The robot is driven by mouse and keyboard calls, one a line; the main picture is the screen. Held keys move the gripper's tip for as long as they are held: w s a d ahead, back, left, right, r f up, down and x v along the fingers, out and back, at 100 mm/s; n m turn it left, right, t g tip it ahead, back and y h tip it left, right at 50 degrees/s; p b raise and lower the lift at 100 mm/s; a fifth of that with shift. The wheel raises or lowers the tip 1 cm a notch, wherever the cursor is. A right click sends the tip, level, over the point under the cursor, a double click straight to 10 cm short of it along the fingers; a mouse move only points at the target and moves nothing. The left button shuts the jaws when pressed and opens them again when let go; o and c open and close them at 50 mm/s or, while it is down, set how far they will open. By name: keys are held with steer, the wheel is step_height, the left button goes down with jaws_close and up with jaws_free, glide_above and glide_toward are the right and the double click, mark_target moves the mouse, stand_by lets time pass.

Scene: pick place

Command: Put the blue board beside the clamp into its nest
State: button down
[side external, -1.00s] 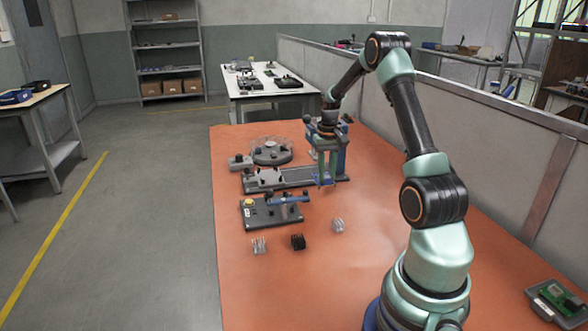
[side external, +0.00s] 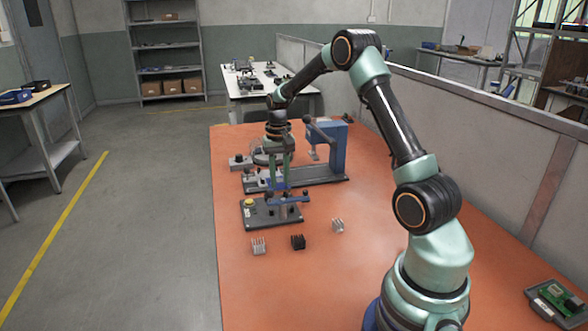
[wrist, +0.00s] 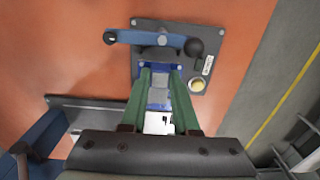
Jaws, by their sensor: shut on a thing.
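My gripper (side external: 280,184) is shut on the blue board, close to the clamp fixture. In the wrist view my gripper (wrist: 160,74) has its green fingers on either side of the blue board (wrist: 156,98), which carries grey and white parts. The clamp fixture (side external: 258,217) is a dark plate with a blue clamp bar (side external: 290,198) and a yellow button. In the wrist view the clamp bar (wrist: 150,38) lies across the plate, just beyond the board. I cannot tell whether the board touches the plate. The nest is not clearly seen.
A blue press (side external: 333,145) on a long dark base (side external: 318,175) stands just behind and to the right. Several finned blocks, including a black one (side external: 298,242), lie in front. A green board in a holder (side external: 560,298) sits at far right. The orange table's front is mostly clear.

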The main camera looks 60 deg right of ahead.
mark_target(280, 187)
steer(key=shift+f, duration=2.3)
steer(key=shift+f, duration=0.75)
steer(key=c, duration=0.6)
jaws_free()
steer(key=c, duration=0.3)
steer(key=shift+c, duration=0.2)
steer(key=shift+r, duration=3.5)
